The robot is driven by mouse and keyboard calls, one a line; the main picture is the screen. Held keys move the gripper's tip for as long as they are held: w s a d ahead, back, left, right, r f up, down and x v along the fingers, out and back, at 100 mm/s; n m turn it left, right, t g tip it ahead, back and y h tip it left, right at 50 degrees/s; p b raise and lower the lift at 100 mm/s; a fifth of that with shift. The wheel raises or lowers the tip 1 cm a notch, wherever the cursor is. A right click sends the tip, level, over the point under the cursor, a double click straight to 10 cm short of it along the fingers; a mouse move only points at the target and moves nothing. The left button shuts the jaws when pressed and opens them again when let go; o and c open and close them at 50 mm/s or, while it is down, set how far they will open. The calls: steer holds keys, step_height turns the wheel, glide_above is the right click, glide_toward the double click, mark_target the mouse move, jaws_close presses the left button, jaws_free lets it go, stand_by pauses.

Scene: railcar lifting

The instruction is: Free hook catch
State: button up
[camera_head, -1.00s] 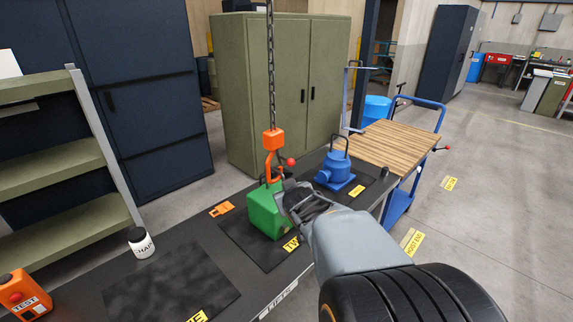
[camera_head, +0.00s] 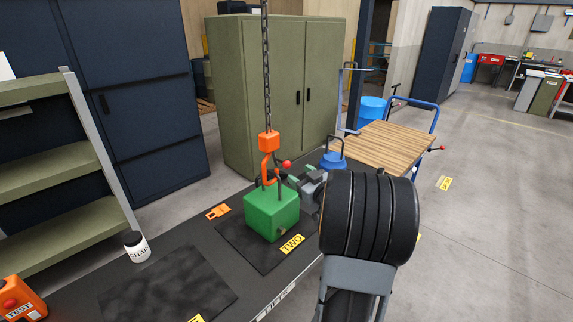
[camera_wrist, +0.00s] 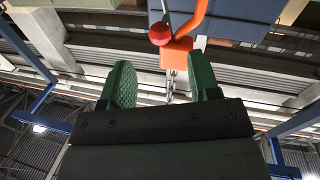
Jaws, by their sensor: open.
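The orange hook (camera_head: 266,168) hangs on a dark chain (camera_head: 267,75) from above, at the handle of the green block (camera_head: 272,213) on the mat labelled TWO. A red ball on the hook's catch (camera_head: 286,164) sticks out to its right. My gripper (camera_head: 296,182) is just right of the hook, below and beside the red ball. In the wrist view, the open green-padded fingers (camera_wrist: 161,88) point up toward the orange hook block (camera_wrist: 177,52), and the red ball (camera_wrist: 160,34) shows beyond the gap between them. Nothing shows between the fingers.
A blue jack-like unit (camera_head: 333,158) stands behind my gripper, partly hidden by my arm. An orange tag (camera_head: 217,212), a white jar (camera_head: 137,246) and an orange TEST box (camera_head: 20,296) lie on the dark bench. A wood-topped cart (camera_head: 385,147) stands behind at right.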

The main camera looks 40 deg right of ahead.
mark_target(289, 167)
steer(key=w+p, duration=0.1)
steer(key=w, duration=0.7)
steer(key=shift+w+d, duration=0.1)
steer(key=shift+c, duration=0.5)
jaws_close()
